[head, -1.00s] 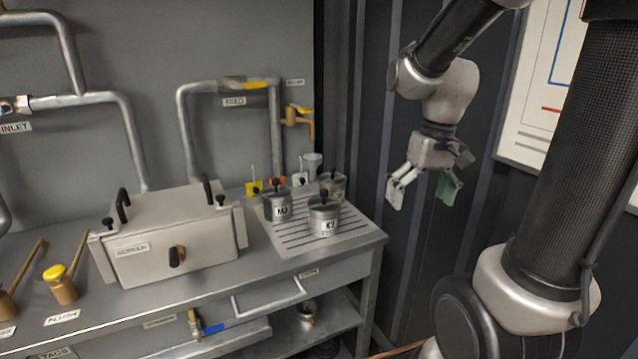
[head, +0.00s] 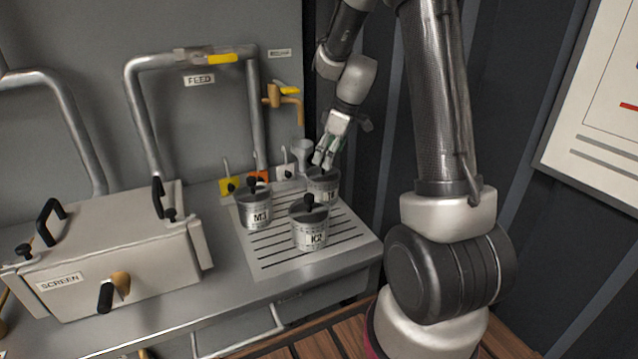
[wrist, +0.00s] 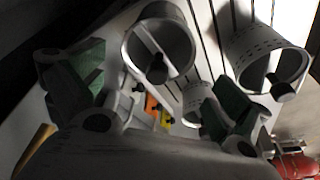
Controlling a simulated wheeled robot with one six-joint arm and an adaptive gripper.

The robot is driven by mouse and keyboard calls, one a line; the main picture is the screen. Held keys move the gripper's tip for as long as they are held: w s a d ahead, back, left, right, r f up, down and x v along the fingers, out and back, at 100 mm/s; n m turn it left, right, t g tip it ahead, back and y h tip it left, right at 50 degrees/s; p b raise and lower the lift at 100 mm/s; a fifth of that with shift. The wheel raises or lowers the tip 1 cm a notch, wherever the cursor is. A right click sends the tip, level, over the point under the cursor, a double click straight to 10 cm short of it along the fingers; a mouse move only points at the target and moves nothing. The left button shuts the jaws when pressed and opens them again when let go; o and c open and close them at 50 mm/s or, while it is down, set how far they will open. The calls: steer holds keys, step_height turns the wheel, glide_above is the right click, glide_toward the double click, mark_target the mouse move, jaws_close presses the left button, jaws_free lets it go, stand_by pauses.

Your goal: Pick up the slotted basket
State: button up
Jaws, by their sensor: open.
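Three grey lidded baskets with black knobs stand on the slotted drain board (head: 275,262): one marked M3 (head: 255,212), one marked K2 (head: 310,232), and a rear right one (head: 328,190) with a partly hidden label. In the wrist view, a basket with rows of slots in its wall (wrist: 262,50) is at the right. Another basket (wrist: 135,50) is at top centre, its slots not clear. I cannot match these surely to the head view labels. My gripper (head: 325,158) is open and empty, just above the rear right basket; its green-padded fingers also show in the wrist view (wrist: 152,88).
A box marked SCREEN (head: 130,255) with black handles stands left on the bench. Yellow (head: 229,185), orange and white tagged fittings and a grey funnel-like cup (head: 302,153) line the back. A brass tap (head: 283,103) and FEED pipe (head: 160,75) are above.

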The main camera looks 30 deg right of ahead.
mark_target(319, 173)
steer(key=shift+f+n, duration=0.15)
steer(key=shift+n, duration=0.35)
steer(key=x, duration=0.7)
steer(key=shift+w+a+f, duration=0.15)
steer(key=shift+w+f, duration=0.05)
steer(key=shift+w, duration=0.1)
steer(key=shift+c, duration=0.2)
steer(key=c, duration=0.9)
